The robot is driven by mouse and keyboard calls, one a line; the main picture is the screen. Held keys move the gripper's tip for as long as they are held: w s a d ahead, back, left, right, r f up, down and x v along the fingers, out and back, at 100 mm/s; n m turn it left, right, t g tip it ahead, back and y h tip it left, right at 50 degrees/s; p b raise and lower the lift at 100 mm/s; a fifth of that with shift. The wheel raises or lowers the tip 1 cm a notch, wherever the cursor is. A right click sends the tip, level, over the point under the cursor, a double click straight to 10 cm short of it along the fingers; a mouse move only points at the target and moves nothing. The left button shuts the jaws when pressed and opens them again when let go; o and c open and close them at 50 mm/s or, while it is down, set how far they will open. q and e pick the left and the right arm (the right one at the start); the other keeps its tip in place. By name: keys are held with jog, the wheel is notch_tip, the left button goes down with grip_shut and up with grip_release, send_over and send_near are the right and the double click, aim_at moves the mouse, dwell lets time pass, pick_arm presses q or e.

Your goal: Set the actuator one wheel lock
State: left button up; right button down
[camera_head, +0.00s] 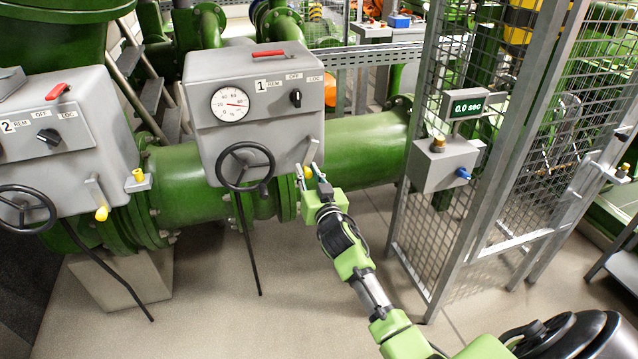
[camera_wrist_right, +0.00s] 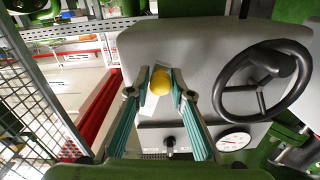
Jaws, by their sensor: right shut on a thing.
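Actuator one (camera_head: 253,95) is a grey box labelled 1 with a round gauge (camera_head: 230,104), a black selector knob (camera_head: 295,98) and a red handle on top. Its black handwheel (camera_head: 245,166) is on the front. The wheel lock is a small lever with a yellow knob (camera_head: 307,172) at the box's lower right. My right gripper (camera_head: 309,177) is at this knob. In the right wrist view the yellow knob (camera_wrist_right: 161,81) sits between the two fingertips, which are shut on it. The handwheel (camera_wrist_right: 262,82) is right of the fingers there. My left gripper is not in view.
A mesh fence (camera_head: 440,150) with a timer display reading 0.0 sec (camera_head: 467,107) stands right. Open floor lies in front.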

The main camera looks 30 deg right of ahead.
jog(key=shift+w+a+r+m+p, duration=0.2)
jog(key=shift+a+r+m+p, duration=0.55)
jog(key=shift+m, duration=0.75)
jog(key=shift+w+a+r+m+p, duration=0.2)
jog(key=shift+a+r+m+p, duration=0.4)
jog(key=shift+r+m, duration=0.65)
jog(key=shift+w+a+r+m+p, duration=0.2)
jog(key=shift+a+r+m+p, duration=0.45)
jog(key=shift+m, duration=1.1)
jog(key=shift+a, duration=0.1)
jog(key=c, duration=1.9)
grip_release()
jog(key=shift+a+f, duration=0.15)
jog(key=shift+s+f, duration=0.2)
jog(key=shift+f, duration=0.05)
